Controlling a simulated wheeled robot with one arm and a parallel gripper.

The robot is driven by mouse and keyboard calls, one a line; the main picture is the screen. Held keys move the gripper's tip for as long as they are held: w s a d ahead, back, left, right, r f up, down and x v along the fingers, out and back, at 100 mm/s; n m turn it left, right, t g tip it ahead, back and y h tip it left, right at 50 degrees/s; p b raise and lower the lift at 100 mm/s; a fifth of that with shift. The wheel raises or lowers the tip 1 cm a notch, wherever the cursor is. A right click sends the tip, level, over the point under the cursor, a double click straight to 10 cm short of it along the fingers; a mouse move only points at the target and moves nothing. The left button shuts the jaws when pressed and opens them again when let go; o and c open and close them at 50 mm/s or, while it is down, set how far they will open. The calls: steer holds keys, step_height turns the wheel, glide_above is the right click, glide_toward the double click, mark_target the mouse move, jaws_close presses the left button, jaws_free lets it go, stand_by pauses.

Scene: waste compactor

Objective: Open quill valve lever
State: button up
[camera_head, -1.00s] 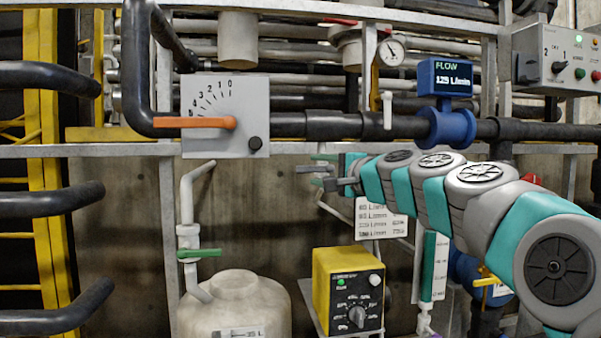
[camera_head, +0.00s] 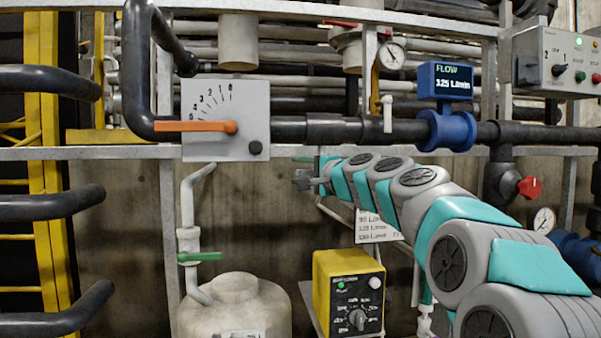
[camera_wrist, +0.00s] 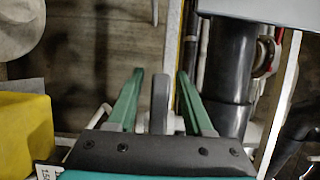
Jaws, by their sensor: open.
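Two lever handles show in the head view, and nothing marks which one is the quill valve lever. A green lever (camera_head: 200,256) lies level on the white pipe (camera_head: 188,236) above the tank. An orange lever (camera_head: 195,127) points left across a numbered dial plate (camera_head: 228,105). My gripper (camera_head: 303,172) is below and right of the dial plate, apart from both levers. In the wrist view my gripper (camera_wrist: 160,80) has its two green fingers spread. A grey rounded part stands between them; I cannot tell whether it is mine. Neither lever is clearly seen in the wrist view.
The pale tank (camera_head: 237,300) stands at lower left, with a yellow control box (camera_head: 348,290) to its right. A horizontal dark pipe (camera_head: 335,128) with a blue flow meter (camera_head: 446,128) runs above my arm. A red knob (camera_head: 529,187) is at right. Black curved pipes (camera_head: 50,207) fill the left edge.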

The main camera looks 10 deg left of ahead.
steer(key=shift+c, duration=0.3)
jaws_close()
stand_by(1.0)
